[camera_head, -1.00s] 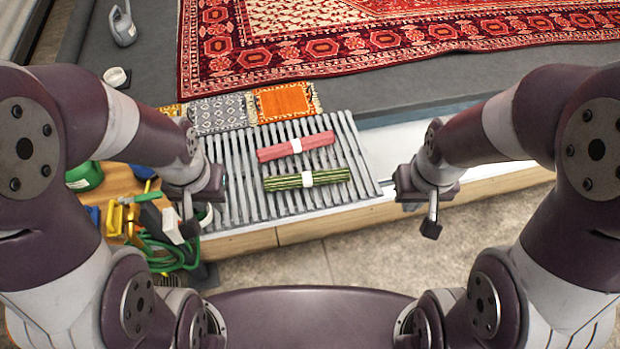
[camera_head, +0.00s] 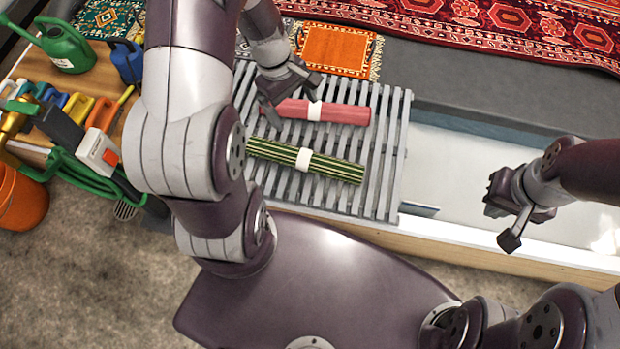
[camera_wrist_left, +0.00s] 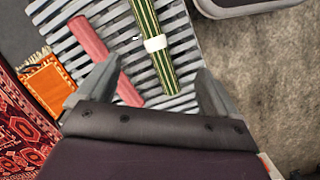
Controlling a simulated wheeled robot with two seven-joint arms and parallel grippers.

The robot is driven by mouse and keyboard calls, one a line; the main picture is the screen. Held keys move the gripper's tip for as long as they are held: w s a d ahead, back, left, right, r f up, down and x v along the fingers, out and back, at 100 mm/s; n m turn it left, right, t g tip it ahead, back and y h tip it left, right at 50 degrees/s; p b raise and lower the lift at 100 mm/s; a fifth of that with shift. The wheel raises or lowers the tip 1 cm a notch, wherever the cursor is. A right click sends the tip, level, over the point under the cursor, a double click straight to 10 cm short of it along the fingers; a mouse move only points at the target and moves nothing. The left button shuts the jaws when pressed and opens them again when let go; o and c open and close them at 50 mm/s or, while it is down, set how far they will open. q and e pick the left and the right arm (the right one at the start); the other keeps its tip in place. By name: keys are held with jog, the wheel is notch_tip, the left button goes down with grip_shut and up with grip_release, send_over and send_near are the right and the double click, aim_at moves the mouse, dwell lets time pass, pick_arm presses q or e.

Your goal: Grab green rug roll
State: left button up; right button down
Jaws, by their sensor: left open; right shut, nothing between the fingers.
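The green rug roll (camera_head: 335,168), striped green and cream with a white band, lies on the grey slatted rack; its left end is partly hidden by my left arm. It also shows in the left wrist view (camera_wrist_left: 164,62). A pink roll (camera_head: 345,114) with a white band lies parallel behind it. My left gripper (camera_head: 297,108) is open and empty above the rack, near the pink roll's left part. In the left wrist view, the fingers (camera_wrist_left: 152,88) stand apart, with the green roll's near end between them in the picture. My right gripper (camera_head: 510,232) is shut and empty, right of the rack.
The slatted rack (camera_head: 392,160) borders a pale basin (camera_head: 455,180) on its right. A bench at left holds a green watering can (camera_head: 65,47), a green hose (camera_head: 85,178) and several tools. An orange bucket (camera_head: 22,202) stands on the floor. Small rugs, one orange (camera_head: 335,48), lie behind the rack.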

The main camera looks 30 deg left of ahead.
aim_at(302, 154)
pick_arm(q)
jog(key=a+f+n+b, duration=0.1)
jog(key=f+n+b, duration=0.1)
jog(key=f, duration=0.3)
jog(key=w+a+f+n+h+b, duration=0.1)
jog(key=f+n+b, duration=0.1)
jog(key=f, duration=0.4)
jog(key=a+f+n+b, duration=0.1)
jog(key=f+n+b, duration=0.1)
jog(key=f+b, duration=0.2)
jog(key=shift+w+a+f+t+h, duration=0.1)
jog(key=shift+w+f+t+h, duration=0.05)
jog(key=shift+f, duration=0.3)
jog(key=shift+w+f+t+h, duration=0.15)
jog(key=shift+f, duration=0.25)
jog(key=shift+f+b, duration=0.3)
jog(key=shift+f, duration=0.05)
jog(key=b+x, duration=0.8)
jog(key=x, duration=0.3)
jog(key=shift+w+f, duration=0.1)
jog(key=shift+f, duration=0.25)
jog(key=shift+r, duration=0.2)
jog(key=c, duration=1.3)
pick_arm(e)
notch_tip(302, 154, down, 21)
